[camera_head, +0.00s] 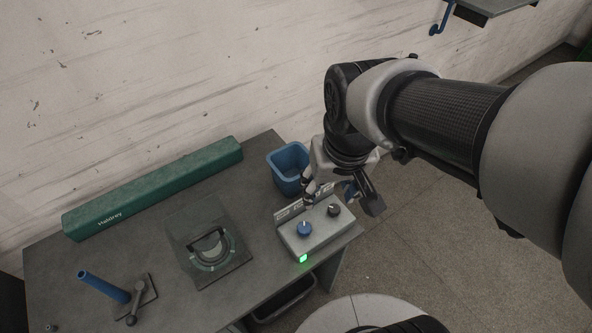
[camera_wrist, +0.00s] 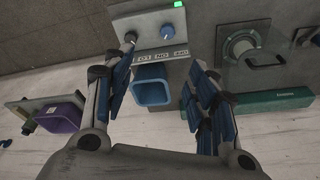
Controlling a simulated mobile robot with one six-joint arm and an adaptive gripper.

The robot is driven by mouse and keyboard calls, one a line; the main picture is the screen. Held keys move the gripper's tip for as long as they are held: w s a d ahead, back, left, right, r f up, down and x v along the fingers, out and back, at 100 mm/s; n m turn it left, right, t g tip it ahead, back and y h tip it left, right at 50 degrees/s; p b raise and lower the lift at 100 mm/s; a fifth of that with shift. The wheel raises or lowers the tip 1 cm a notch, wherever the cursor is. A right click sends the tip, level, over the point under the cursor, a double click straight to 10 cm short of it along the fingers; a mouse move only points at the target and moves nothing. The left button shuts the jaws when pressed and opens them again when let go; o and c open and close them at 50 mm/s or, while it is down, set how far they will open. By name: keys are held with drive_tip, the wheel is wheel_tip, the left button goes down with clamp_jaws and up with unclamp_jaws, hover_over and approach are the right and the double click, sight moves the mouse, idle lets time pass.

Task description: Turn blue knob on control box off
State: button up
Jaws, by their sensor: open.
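The grey control box (camera_head: 318,236) sits at the right end of the dark table. The blue knob (camera_head: 304,229) is on its top, left of a black knob (camera_head: 333,210). A green light (camera_head: 303,258) glows on the box's near side. My gripper (camera_head: 343,194) is above and behind the box, with its fingers apart and nothing between them. In the wrist view, the control box (camera_wrist: 150,24) shows beyond the fingers, with the blue knob (camera_wrist: 167,31) between them near the top. My gripper (camera_wrist: 162,58) touches neither knob, as far as I can see.
A blue bin (camera_head: 289,168) stands behind the box. A green case (camera_head: 155,188) lies along the table's back edge. A plate with a curved handle (camera_head: 210,247) and a blue post (camera_head: 103,286) are to the left. A purple bin (camera_wrist: 60,117) shows in the wrist view.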

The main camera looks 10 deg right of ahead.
sight(304, 227)
drive_tip(key=w+a+f+g+p, duration=0.2)
drive_tip(key=w+a+f, duration=0.1)
drive_tip(key=w+f, duration=0.5)
drive_tip(key=f+b, duration=0.2)
drive_tip(key=f, duration=0.4)
drive_tip(key=f+b, duration=0.2)
drive_tip(key=f, duration=0.4)
drive_tip(key=s+f+b, duration=0.1)
drive_tip(key=f+b, duration=0.1)
drive_tip(key=f, duration=0.4)
drive_tip(key=shift+s+d, duration=0.1)
drive_tip(key=shift+d, duration=0.1)
drive_tip(key=shift+c, duration=0.2)
drive_tip(key=c, duration=1)
